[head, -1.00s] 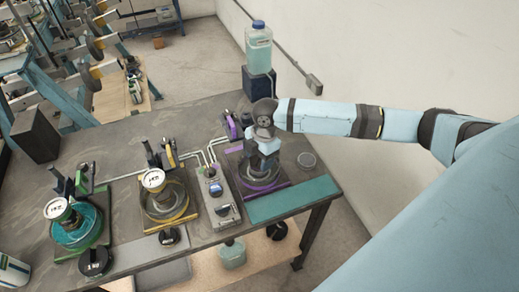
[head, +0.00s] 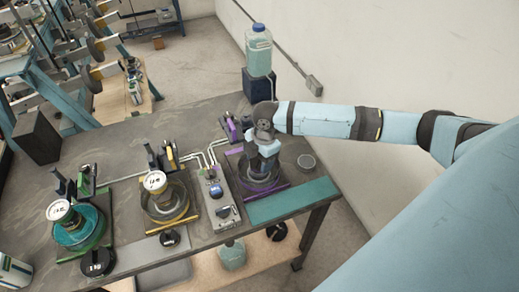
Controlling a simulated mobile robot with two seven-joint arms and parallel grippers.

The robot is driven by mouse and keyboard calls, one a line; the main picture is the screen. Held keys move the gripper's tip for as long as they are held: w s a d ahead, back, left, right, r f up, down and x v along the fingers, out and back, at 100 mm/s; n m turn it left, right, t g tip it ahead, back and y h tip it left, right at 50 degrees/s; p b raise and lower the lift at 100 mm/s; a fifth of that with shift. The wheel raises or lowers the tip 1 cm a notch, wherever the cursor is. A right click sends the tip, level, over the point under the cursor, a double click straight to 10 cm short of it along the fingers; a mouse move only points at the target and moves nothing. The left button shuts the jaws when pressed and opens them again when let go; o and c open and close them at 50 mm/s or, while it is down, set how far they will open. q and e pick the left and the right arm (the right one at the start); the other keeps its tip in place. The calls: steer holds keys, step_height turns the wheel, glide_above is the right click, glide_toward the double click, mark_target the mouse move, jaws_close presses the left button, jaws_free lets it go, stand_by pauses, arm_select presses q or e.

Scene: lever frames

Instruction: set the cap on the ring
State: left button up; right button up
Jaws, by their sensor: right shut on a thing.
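My right gripper (head: 262,168) points down over the round ring-shaped fixture (head: 257,184) at the purple station on the bench's right part. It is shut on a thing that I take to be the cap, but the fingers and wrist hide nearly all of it. I cannot tell whether the held thing touches the ring. The fixture's near rim shows below the gripper, with a purple bar in front. My left gripper is not in view.
A grey valve panel (head: 217,199) stands just left of the ring. Yellow (head: 165,205) and green (head: 82,236) stations stand further left. A teal strip (head: 290,200) lies along the front edge. A bottle (head: 259,52) stands behind.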

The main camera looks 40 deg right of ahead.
steer(key=shift+f, duration=0.2)
stand_by(0.4)
steer(key=o, duration=1.2)
steer(key=shift+d+r+b, duration=0.2)
steer(key=shift+d+r, duration=0.15)
steer(key=shift+r, duration=1.95)
steer(key=shift+d+r+b, duration=0.2)
steer(key=shift+d+r, duration=0.15)
steer(key=shift+r, duration=1.9)
steer(key=shift+d+r+b, duration=0.2)
steer(key=shift+d+r, duration=0.15)
steer(key=shift+r, duration=1.95)
